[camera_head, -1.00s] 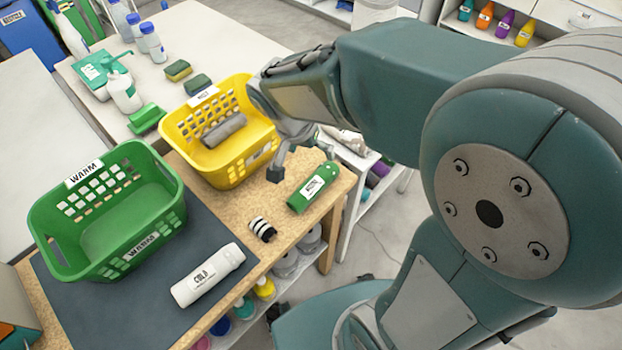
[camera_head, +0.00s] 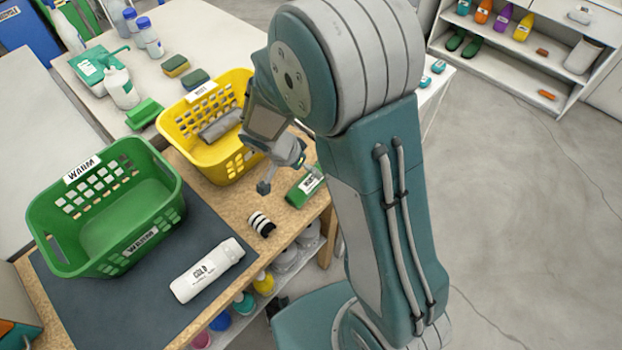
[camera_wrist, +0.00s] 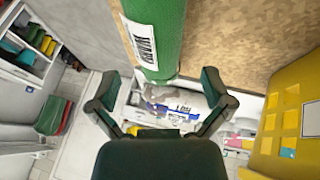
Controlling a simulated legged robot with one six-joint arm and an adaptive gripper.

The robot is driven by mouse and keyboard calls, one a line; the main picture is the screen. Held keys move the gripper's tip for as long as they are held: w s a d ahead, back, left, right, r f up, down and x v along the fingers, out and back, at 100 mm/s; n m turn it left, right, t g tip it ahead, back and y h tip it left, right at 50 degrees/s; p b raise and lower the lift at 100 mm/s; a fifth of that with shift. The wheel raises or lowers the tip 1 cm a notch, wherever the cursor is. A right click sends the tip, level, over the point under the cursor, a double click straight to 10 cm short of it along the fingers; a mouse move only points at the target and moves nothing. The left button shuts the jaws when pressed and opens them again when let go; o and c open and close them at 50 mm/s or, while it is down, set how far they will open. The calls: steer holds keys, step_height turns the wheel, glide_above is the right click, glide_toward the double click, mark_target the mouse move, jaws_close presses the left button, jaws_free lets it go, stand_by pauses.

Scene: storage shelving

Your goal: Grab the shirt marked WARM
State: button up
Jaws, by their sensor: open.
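A rolled green shirt (camera_head: 299,194) lies near the right edge of the wooden table in the head view, its white label partly covered by my gripper. In the wrist view the green roll (camera_wrist: 160,20) carries a white label reading WARM, and its end points toward my gripper. My gripper (camera_head: 291,179) is open and empty beside the roll. The wrist view shows the fingers (camera_wrist: 160,84) spread apart, with the end of the roll ahead of the gap between them. I cannot tell whether they touch it.
A yellow basket (camera_head: 218,172) holding a grey roll (camera_head: 220,126) stands close left of my gripper. A green basket marked WARM (camera_head: 160,215) and a white roll marked COLD (camera_head: 207,270) are on the dark mat. A black-and-white striped roll (camera_head: 261,224) lies nearby.

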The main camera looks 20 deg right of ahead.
mark_target(308, 174)
steer(key=x, duration=0.4)
steer(key=shift+a+f, duration=0.2)
steer(key=shift+f, duration=0.05)
steer(key=c, duration=1.1)
steer(key=shift+o, duration=0.2)
steer(key=shift+r, duration=0.1)
